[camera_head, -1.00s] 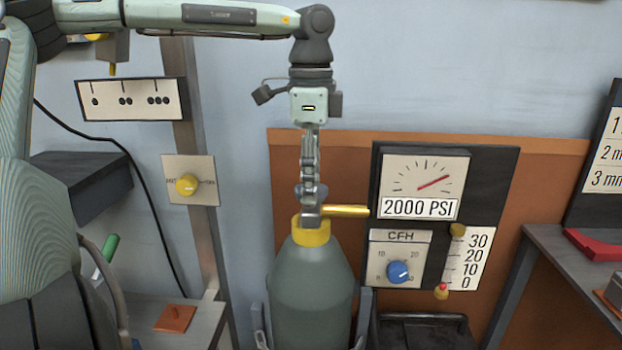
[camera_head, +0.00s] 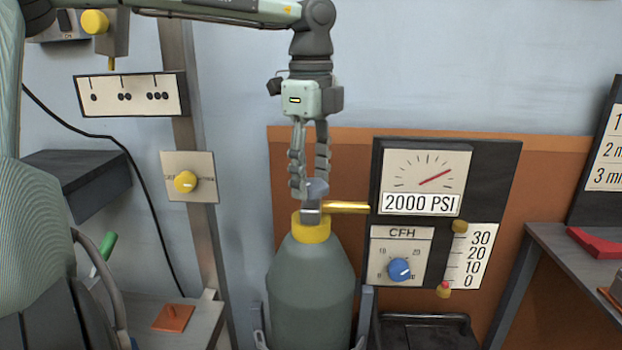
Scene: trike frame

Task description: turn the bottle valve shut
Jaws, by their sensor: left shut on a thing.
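The grey-green gas bottle (camera_head: 310,285) stands upright with a yellow collar (camera_head: 311,231) at its neck. A metal valve body (camera_head: 311,211) sits on the collar, with a brass tube (camera_head: 345,207) running right to the gauge panel. The small blue-grey valve knob (camera_head: 318,188) is on top. My left gripper (camera_head: 309,190) points straight down from above, its fingertips shut on the knob and partly hiding it. The pressure gauge (camera_head: 421,182) reads 2000 PSI, its red needle pointing up and right. My right gripper is not in view.
A flow panel with a blue CFH knob (camera_head: 399,269) is below the gauge, beside a numbered scale (camera_head: 468,258). A yellow dial (camera_head: 185,181) is on the post at left. A grey bench (camera_head: 570,262) with a red piece stands at right.

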